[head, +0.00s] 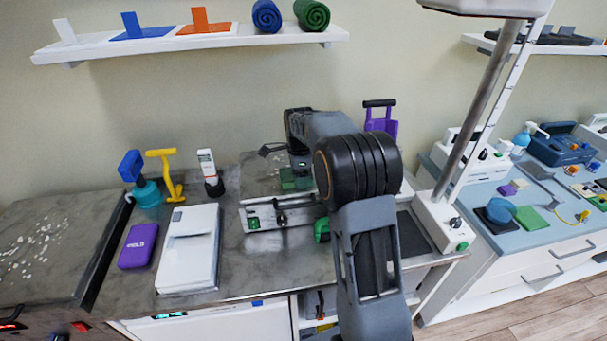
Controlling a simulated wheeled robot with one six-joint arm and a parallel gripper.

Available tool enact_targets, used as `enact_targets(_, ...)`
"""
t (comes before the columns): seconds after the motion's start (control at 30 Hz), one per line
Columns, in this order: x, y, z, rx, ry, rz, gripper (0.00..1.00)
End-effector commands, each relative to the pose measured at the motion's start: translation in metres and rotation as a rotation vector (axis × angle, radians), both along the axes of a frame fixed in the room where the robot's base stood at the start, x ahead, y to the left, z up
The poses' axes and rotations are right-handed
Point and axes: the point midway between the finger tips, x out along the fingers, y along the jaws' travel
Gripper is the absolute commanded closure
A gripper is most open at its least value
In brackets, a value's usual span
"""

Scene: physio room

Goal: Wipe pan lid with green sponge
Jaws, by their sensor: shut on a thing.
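My gripper (298,168) points down over the flat grey unit on the counter, left of my arm's large black joint. It is shut on a green block that looks like the green sponge (289,182), held low at the unit's top surface. I cannot tell whether the sponge touches that surface. I cannot make out a pan lid with certainty; my arm hides part of the unit's top and what lies behind it.
The grey unit (262,222) has a dark front knob. To its left are a white flat device (190,252), a purple case (138,246), a yellow tool (168,175) and a teal-based blue device (145,192). A slanted metal post (482,105) stands right. A wall shelf (190,42) hangs above.

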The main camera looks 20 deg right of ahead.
Motion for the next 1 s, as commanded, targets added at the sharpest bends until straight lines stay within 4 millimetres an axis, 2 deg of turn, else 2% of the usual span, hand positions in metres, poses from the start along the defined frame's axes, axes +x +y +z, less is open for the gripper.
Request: enact_targets(1.0,0.055,-0.012,0.004,-0.001,0.0,0.0,0.51)
